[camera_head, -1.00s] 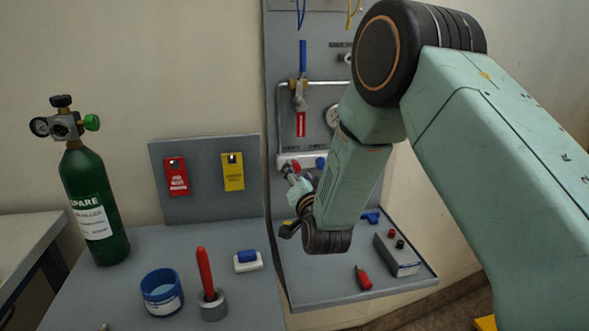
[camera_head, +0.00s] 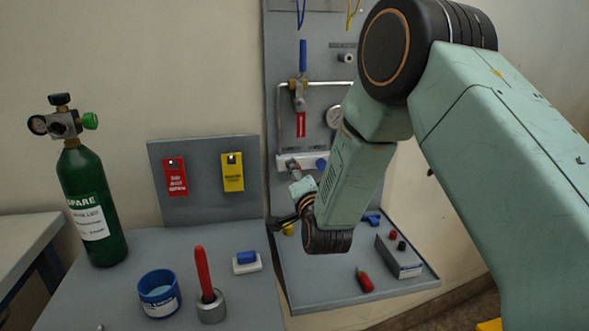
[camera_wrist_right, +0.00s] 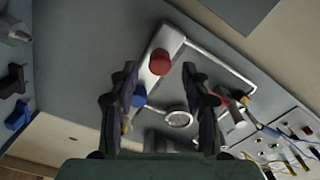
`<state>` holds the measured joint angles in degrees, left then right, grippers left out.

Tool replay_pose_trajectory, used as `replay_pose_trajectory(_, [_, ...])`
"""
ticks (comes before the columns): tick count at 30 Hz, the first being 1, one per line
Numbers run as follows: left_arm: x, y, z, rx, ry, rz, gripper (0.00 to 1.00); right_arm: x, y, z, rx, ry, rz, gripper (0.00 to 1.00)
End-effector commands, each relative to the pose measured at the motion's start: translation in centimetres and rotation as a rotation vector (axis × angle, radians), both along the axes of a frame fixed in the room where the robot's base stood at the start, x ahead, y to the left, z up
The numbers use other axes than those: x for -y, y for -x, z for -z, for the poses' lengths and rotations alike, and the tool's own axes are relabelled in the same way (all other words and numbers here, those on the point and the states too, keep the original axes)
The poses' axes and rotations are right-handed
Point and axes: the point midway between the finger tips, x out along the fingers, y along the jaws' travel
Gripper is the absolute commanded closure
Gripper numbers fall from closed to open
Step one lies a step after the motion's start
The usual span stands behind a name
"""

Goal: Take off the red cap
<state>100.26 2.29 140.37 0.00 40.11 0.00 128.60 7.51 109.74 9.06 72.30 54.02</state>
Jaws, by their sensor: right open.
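The red cap (camera_wrist_right: 159,61) is round and shows in the right wrist view on the white block (camera_wrist_right: 168,43) of the panel. A blue cap (camera_wrist_right: 138,96) is beside it on the same block. My right gripper (camera_wrist_right: 160,68) is open, with the red cap framed between its fingers and nothing gripped. In the head view my right gripper (camera_head: 277,224) is below and in front of the white block (camera_head: 285,161), apart from it. I cannot make out the red cap clearly there. My left gripper is out of view.
A green cylinder (camera_head: 92,205), a blue cup (camera_head: 160,294) and a red stick in a grey holder (camera_head: 203,275) stand on the left bench. A grey box (camera_head: 398,255) and a small red object (camera_head: 364,280) lie on the right shelf. The pipe (camera_head: 280,120) runs above the block.

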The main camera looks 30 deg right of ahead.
Motion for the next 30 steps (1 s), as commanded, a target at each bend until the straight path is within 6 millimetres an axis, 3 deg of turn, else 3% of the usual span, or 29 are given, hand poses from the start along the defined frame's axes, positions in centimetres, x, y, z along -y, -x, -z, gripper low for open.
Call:
replay_pose_trajectory(4, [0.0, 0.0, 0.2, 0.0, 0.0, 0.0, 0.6, 0.0, 0.0, 0.0, 0.007, -0.026, 0.0, 0.53])
replay_pose_trajectory(12, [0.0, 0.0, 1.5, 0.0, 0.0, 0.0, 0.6, 0.0, 0.0, 0.1, 0.069, -0.265, 0.0, 0.53])
replay_pose_trajectory(23, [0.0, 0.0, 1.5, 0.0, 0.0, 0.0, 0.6, 0.0, 0.0, 0.0, 0.078, -0.301, 0.0, 0.53])
replay_pose_trajectory(30, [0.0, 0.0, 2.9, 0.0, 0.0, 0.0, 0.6, 0.0, 0.0, 0.2, 0.135, -0.519, 0.0, 0.53])
